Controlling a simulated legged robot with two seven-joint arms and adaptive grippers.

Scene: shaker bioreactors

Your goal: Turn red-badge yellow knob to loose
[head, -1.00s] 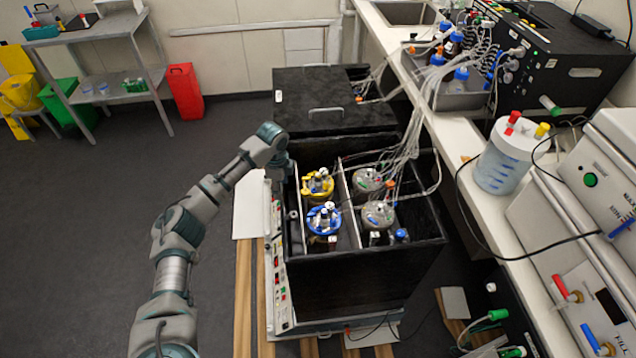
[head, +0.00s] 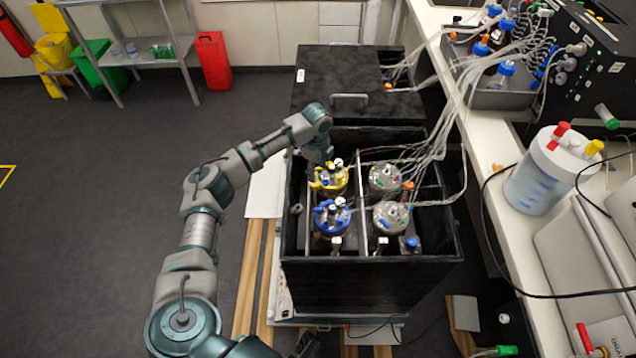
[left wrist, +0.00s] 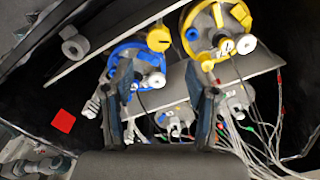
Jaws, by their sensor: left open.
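The yellow-capped vessel (head: 329,178) stands in the back left compartment of the black shaker box (head: 372,277); it also shows in the left wrist view (left wrist: 222,25). A red square badge (left wrist: 63,121) shows at the left in the left wrist view. My left gripper (head: 320,155) is by the box's left wall, close to the yellow-capped vessel. In the left wrist view its fingers (left wrist: 164,90) are apart, with nothing gripped between them.
The blue-capped vessel (head: 331,217) stands in front of the yellow one. Two grey-topped vessels (head: 385,177) (head: 391,217) are right of the divider. A bundle of clear tubes (head: 445,135) runs to the bench (head: 490,150) at right.

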